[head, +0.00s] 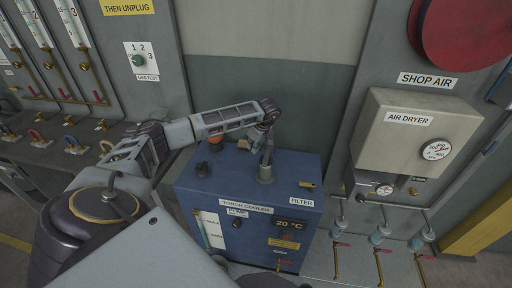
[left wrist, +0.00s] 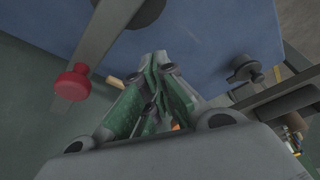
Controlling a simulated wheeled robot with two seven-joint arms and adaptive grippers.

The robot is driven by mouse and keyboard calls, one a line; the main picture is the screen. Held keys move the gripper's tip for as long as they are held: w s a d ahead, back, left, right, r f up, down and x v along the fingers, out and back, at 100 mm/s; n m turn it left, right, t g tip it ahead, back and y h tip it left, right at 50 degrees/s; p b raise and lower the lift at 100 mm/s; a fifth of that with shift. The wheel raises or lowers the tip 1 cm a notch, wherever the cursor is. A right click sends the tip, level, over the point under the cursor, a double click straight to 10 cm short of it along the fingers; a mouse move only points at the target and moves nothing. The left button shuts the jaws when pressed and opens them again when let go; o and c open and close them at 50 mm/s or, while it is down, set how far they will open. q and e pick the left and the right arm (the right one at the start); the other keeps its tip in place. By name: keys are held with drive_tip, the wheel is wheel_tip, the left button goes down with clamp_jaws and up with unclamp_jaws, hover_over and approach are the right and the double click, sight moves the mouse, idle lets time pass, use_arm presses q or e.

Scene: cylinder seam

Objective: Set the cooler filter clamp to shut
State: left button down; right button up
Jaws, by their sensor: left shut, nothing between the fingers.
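The torch cooler (head: 250,209) is a blue box with a FILTER label (head: 302,202) on its front right. A grey lever (head: 265,172) with a round base stands on its top, seemingly the filter clamp, and runs toward the back. In the left wrist view the lever (left wrist: 107,30) ends in a red knob (left wrist: 72,83). My left gripper (left wrist: 161,62) is shut and empty above the cooler top, apart from the knob in that view. In the head view the wrist hides the lever's far end, and the fingers are hard to make out. My right gripper is not in view.
A black cap (head: 202,168) and a brass fitting (head: 307,184) sit on the cooler top. The wall lies close behind. An air dryer (head: 415,135) hangs at the right, with hoses and taps below it. A gas panel (head: 130,50) stands at the left.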

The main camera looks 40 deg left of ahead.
use_arm(q)
drive_tip(key=w+a+b+v, duration=0.1)
drive_tip(key=v, duration=0.8)
drive_tip(key=shift+r, duration=0.5)
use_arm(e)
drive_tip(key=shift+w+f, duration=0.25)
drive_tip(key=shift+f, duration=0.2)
